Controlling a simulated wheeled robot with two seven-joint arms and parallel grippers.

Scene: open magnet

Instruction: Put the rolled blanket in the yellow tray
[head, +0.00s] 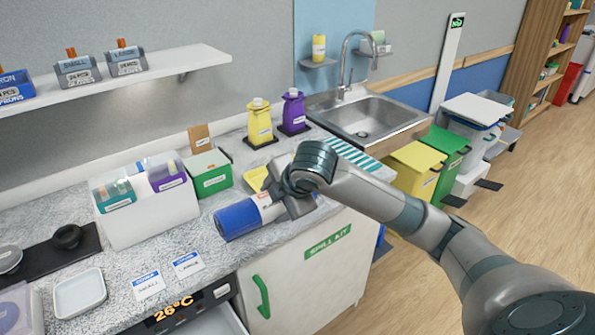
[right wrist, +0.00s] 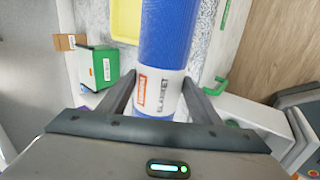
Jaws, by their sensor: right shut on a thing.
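The rolled blanket (head: 238,219) is a blue cylinder with a white label band. It lies along the counter's front edge; I cannot tell whether it touches the counter. My right gripper (head: 283,203) is shut on it around the label band. In the right wrist view the blanket (right wrist: 168,35) runs between the two fingers of my gripper (right wrist: 163,92). The yellow tray (head: 254,178) is on the counter just behind the blanket, mostly hidden by my gripper. Part of it shows left of the blanket in the right wrist view (right wrist: 125,22). My left gripper is not in view.
A green box (head: 210,180) and a white organizer (head: 150,217) stand left of the tray. Yellow (head: 260,125) and purple (head: 293,112) bottles stand behind, near the sink (head: 365,118). A white dish (head: 79,293) and label cards (head: 188,264) lie front left.

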